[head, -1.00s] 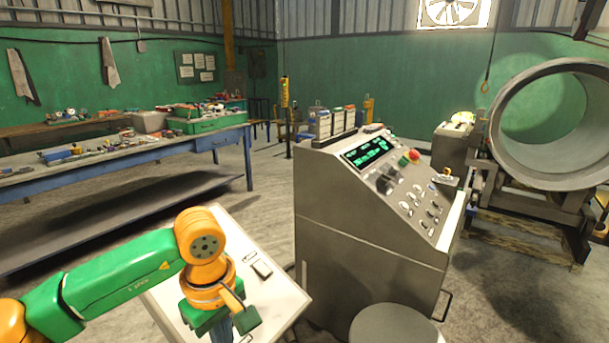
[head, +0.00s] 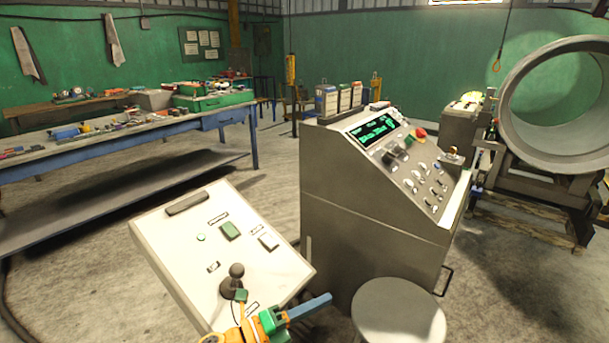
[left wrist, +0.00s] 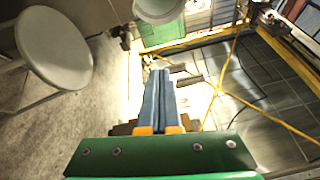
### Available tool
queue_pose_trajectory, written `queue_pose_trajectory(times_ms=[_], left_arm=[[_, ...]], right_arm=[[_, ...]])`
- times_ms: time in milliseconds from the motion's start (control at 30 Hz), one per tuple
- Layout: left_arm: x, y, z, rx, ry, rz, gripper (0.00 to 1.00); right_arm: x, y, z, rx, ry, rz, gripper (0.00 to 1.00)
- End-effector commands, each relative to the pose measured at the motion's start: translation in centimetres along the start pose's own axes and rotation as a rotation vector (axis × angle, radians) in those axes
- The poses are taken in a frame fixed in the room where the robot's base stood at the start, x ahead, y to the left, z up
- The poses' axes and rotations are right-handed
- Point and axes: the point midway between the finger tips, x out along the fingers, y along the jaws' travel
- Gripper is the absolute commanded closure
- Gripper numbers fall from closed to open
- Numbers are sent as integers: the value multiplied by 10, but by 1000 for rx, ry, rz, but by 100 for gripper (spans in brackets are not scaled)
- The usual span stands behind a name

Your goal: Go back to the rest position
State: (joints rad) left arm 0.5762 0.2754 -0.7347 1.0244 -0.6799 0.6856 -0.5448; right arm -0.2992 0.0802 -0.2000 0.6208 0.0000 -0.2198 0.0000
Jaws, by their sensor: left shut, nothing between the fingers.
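My left gripper (head: 308,307) shows at the bottom of the head view, low beside the lower right corner of the white slanted control panel (head: 180,255). Its blue fingers point right, towards the round stool. In the left wrist view the two blue fingers (left wrist: 160,85) lie together, with nothing between them. Most of my left arm is below the head view's edge. My right gripper is in neither view.
The white panel carries a black joystick (head: 235,275) close to my arm. A grey console (head: 370,215) stands behind the round stool (head: 398,312). A blue workbench (head: 90,145) is at left, a large pipe ring (head: 520,145) at right. Bare floor lies between bench and console.

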Motion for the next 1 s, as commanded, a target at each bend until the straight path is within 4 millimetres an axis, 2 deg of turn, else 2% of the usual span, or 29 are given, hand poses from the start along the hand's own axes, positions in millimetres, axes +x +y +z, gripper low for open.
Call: queue_pose_trajectory(times_ms=[33,67,100,167,200,267,300,367,400,467,500,600,700,800,1000], left_arm=[[-19,45,9,-231,-163,57,100],[-34,74,14,-368,-266,94,100],[-56,110,14,-534,-392,141,100],[-93,163,4,-758,-570,212,100],[-119,195,-8,-891,-681,260,100],[-160,238,-35,-1077,-842,330,100],[-188,263,-57,-1192,-949,378,100],[-228,294,-96,-1349,-1104,449,100],[-256,310,-125,-1446,-1207,496,100],[-293,328,-169,-1576,-1356,563,100],[-315,335,-198,-1649,-1447,606,100],[-358,341,-258,-1784,-1635,690,100],[-382,340,-296,-1859,-1751,741,100],[-391,338,-310,-1885,-1797,761,100],[-391,338,-310,-1885,-1798,762,100]], right_arm=[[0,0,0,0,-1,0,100],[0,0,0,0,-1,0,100],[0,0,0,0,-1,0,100],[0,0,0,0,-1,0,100],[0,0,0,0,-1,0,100],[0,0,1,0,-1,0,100],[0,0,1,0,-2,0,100],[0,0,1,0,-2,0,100],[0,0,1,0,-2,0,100],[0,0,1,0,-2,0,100],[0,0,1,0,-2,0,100],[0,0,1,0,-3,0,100],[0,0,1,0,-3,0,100],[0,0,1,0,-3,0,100],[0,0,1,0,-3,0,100]])
